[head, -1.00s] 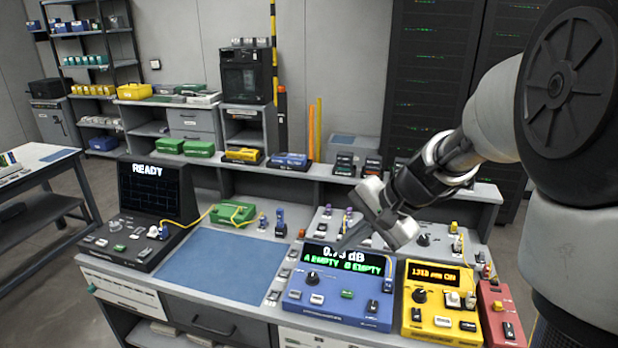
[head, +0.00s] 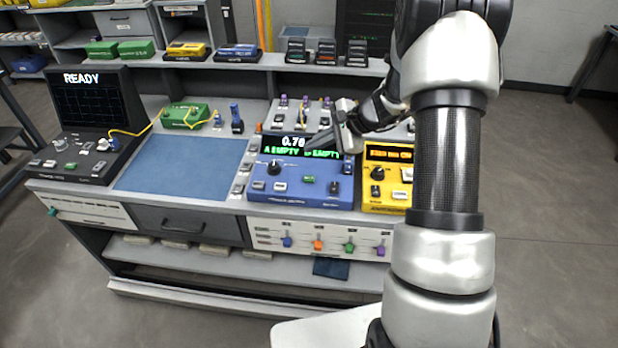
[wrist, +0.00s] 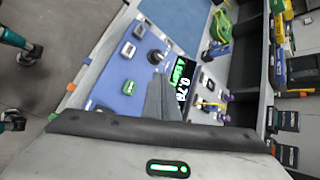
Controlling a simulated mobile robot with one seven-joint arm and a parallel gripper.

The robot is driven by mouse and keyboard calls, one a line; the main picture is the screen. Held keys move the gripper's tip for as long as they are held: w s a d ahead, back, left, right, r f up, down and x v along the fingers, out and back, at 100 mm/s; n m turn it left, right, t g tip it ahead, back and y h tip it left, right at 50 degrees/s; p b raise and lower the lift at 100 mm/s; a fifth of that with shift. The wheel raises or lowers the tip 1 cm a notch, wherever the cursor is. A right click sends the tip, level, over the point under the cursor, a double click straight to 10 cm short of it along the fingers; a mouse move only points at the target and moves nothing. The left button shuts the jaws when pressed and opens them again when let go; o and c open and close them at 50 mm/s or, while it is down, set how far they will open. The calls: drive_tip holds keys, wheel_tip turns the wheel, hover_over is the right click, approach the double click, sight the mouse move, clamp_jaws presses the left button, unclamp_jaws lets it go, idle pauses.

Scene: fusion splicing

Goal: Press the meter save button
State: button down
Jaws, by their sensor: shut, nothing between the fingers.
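The blue meter (head: 300,196) sits on the bench, its lit screen (head: 283,145) showing a dB reading and "EMPTY" text in green. Its front face has a black knob (head: 274,168), pale buttons (head: 281,187), a green button (head: 309,180) and dark controls at the right. I cannot read which button is save. My gripper (head: 312,147) is shut and empty, above the meter in front of the screen's right part, pointing down-left. In the wrist view the closed fingers (wrist: 157,78) hide part of the meter, between the green button (wrist: 129,87) and the screen (wrist: 182,78).
A yellow unit (head: 388,178) stands right of the meter, partly hidden by my arm. A blue mat (head: 180,167) lies to the left, with a black splicer (head: 88,125) reading READY beyond it. Small connectors (head: 304,104) stand behind the meter.

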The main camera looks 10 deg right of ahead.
drive_tip(key=b, duration=0.5)
hover_over(313, 179)
wheel_tip(313, 179, down, 8)
drive_tip(key=shift+r, duration=0.15)
drive_tip(key=shift+f, duration=0.45)
drive_tip(key=shift+f+b, duration=0.1)
drive_tip(key=shift+b, duration=0.3)
idle(0.9)
drive_tip(key=shift+f+b, duration=0.35)
drive_tip(key=shift+b, duration=0.1)
drive_tip(key=shift+f+b, duration=0.45)
drive_tip(key=shift+b, duration=0.05)
idle(0.6)
drive_tip(key=shift+r+p, duration=0.45)
drive_tip(key=shift+r, duration=0.45)
